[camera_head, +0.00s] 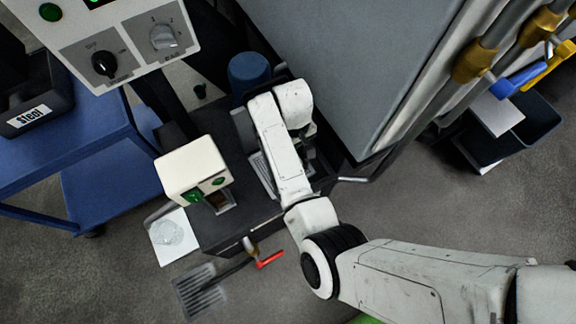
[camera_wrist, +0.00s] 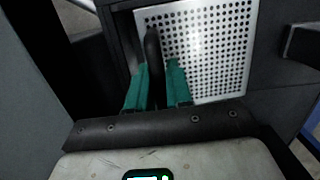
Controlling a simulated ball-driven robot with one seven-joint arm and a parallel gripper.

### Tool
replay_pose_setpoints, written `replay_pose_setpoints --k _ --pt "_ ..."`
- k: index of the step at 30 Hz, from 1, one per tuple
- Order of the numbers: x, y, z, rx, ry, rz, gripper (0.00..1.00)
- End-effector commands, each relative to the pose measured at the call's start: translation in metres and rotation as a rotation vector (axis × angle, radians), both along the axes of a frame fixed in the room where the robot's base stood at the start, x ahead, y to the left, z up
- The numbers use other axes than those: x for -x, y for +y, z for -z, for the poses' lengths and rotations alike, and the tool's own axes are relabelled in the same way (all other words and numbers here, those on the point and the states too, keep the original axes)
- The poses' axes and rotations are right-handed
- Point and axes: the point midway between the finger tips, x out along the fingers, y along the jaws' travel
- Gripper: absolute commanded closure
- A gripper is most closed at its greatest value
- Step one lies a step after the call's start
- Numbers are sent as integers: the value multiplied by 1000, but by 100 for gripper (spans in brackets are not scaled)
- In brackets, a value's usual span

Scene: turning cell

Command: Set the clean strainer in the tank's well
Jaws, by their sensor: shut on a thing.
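The clean strainer (camera_wrist: 205,45) is a bright perforated metal plate with a dark upright handle (camera_wrist: 153,60). In the wrist view my gripper (camera_wrist: 158,75) has its two green fingers shut on that handle. The plate lies just beyond the fingertips, at or over an opening in the dark tank; I cannot tell whether it is seated. In the head view the dark tank (camera_head: 222,232) stands at the centre, and my arm reaches over its right part. The arm hides the fingers there. A pale slatted strip (camera_head: 262,172) shows beside the arm, partly hidden.
A white control box (camera_head: 192,170) and a blue cylinder (camera_head: 248,72) stand on the tank. A red-handled valve (camera_head: 268,260) sticks out at its front. A white tray (camera_head: 162,250) is at its left, near a floor grate (camera_head: 200,292). A grey machine panel (camera_head: 350,60) rises behind.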

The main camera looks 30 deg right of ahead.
Motion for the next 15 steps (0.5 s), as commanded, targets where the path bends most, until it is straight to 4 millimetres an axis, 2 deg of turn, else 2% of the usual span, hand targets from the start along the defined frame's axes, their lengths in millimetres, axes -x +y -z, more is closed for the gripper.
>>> replay_pose_setpoints --k 1,15 --pt "-4 -2 18 -2 -4 4 100" --pt "-21 -26 64 -10 5 16 100"
